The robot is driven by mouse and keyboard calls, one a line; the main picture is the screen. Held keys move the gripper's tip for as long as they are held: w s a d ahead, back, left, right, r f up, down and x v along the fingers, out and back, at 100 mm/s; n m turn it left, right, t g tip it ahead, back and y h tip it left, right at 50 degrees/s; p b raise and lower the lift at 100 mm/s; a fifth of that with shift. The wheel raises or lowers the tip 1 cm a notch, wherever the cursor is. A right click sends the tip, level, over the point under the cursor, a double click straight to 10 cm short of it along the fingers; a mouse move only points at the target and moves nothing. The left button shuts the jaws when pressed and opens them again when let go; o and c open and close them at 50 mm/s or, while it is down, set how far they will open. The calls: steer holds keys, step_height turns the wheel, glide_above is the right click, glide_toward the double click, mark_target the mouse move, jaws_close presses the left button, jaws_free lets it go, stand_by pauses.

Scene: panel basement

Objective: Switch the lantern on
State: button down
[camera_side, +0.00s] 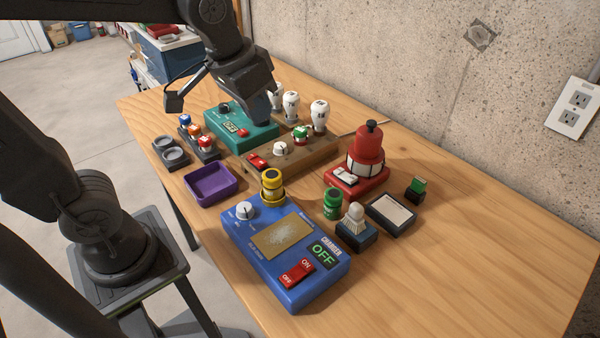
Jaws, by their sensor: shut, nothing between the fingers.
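The red lantern (371,141) stands upright on the right half of the table, with a black knob on top and a pale band low on its body. Its red base (345,181) has a light-coloured rocker on the front; which way the rocker is tipped is too small to tell. The band shows no clear glow. My gripper (272,117) is shut and empty. It points down over the area between the teal box and the wooden bulb board, to the left of the lantern and apart from it.
The teal box (225,132) and the wooden board (310,158) with white bulbs and switches lie near my gripper. A blue charger box (318,288) reading OFF, a purple tray (228,181) and small jars stand in front.

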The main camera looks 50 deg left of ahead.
steer(key=s+a+f+t, duration=0.1)
steer(key=s+f, duration=0.1)
steer(key=s, duration=0.6)
steer(key=shift+a+t, duration=0.25)
steer(key=shift+t, duration=0.15)
steer(key=g, duration=0.2)
glide_above(353, 178)
steer(key=s+a, duration=0.1)
steer(key=s, duration=0.2)
steer(key=f, duration=0.3)
steer(key=shift+s, duration=0.2)
steer(key=shift+a+f, duration=0.1)
steer(key=x, duration=0.8)
steer(key=s+x, duration=0.1)
steer(key=x, duration=0.3)
steer(key=shift+d+f, duration=0.25)
steer(key=shift+d, duration=0.05)
steer(key=shift+d+f, duration=0.15)
steer(key=shift+f, duration=0.6)
